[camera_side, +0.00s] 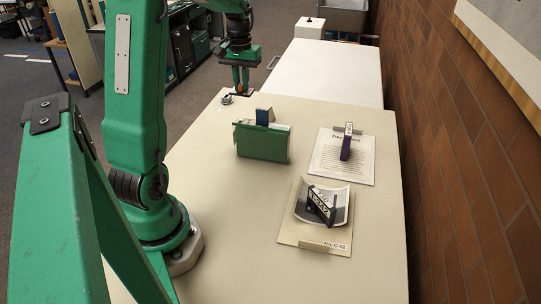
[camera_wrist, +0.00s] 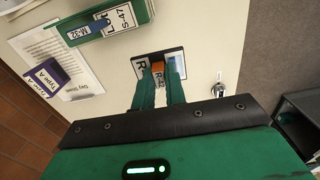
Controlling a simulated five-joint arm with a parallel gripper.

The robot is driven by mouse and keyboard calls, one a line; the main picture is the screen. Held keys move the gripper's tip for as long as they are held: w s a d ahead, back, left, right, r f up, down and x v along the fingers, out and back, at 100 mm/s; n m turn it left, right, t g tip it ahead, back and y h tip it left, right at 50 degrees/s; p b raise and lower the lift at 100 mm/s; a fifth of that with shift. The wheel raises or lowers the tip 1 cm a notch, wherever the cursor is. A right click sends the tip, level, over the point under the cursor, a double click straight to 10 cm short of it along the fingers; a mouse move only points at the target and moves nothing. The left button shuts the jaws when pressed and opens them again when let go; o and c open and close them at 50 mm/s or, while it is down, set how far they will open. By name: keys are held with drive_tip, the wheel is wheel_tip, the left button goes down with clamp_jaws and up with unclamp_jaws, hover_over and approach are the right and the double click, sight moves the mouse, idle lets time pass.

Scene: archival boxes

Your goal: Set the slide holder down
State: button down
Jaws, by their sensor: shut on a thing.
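My gripper (camera_side: 241,80) is at the far left end of the cream table, pointing down. In the wrist view my gripper (camera_wrist: 158,88) is shut on the slide holder (camera_wrist: 146,68), a small dark-edged piece with white faces lettered "R" and an orange label between the fingers. In the side view, the slide holder (camera_side: 240,92) shows only as a dark shape under the fingertips, close to the tabletop. I cannot tell whether its underside touches the table.
A purple case (camera_side: 346,148) is on a printed sheet (camera_side: 358,172). A dark slide frame (camera_side: 321,206) is on a photo. A small metal piece (camera_side: 226,99) is beside my gripper. The table's left middle is clear.

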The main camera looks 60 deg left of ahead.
drive_tip(key=w+a+f, duration=0.2)
drive_tip(key=a+f, duration=0.2)
drive_tip(key=f, duration=0.2)
drive_tip(key=shift+w, duration=0.3)
drive_tip(key=shift+a+f, duration=0.15)
drive_tip(key=shift+a, duration=0.05)
hover_over(223, 120)
wheel_tip(223, 120, down, 7)
drive_tip(key=shift+a+r, duration=0.1)
drive_tip(key=shift+f, duration=2.05)
drive_tip(key=shift+f, duration=0.15)
drive_tip(key=c, duration=1.5)
unclamp_jaws()
drive_tip(key=shift+o, duration=0.2)
